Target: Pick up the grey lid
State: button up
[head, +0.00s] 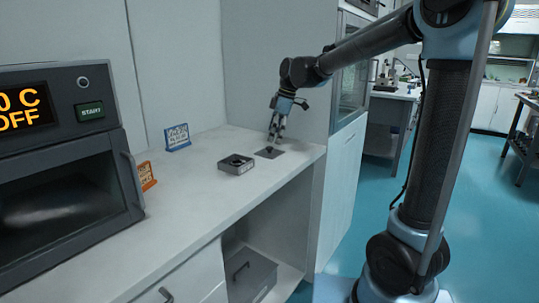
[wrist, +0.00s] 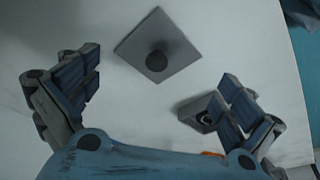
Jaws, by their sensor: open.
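The grey lid (head: 269,153) is a flat square plate with a round dark knob, lying on the white counter near its far right end. In the wrist view the lid (wrist: 157,58) lies beyond the fingertips, a little above the middle of the gap. My gripper (head: 278,133) is above the lid in the head view, pointing down. In the wrist view my gripper (wrist: 160,88) is open and empty, with its two fingers spread wide at left and right. A grey square box (head: 237,164) stands beside the lid; in the wrist view it is partly hidden by the right finger.
A blue sign (head: 177,137) and an orange sign (head: 147,175) stand on the counter (head: 190,200). A dark oven with a START button (head: 90,111) fills the left. A tall cabinet wall is behind the lid. The counter's front is clear.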

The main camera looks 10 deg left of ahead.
aim_at(271, 148)
jog(key=shift+x, duration=2.3)
jog(key=shift+d, duration=0.1)
jog(key=shift+c, duration=0.6)
jog(key=c, duration=1.4)
jog(key=shift+o, duration=0.2)
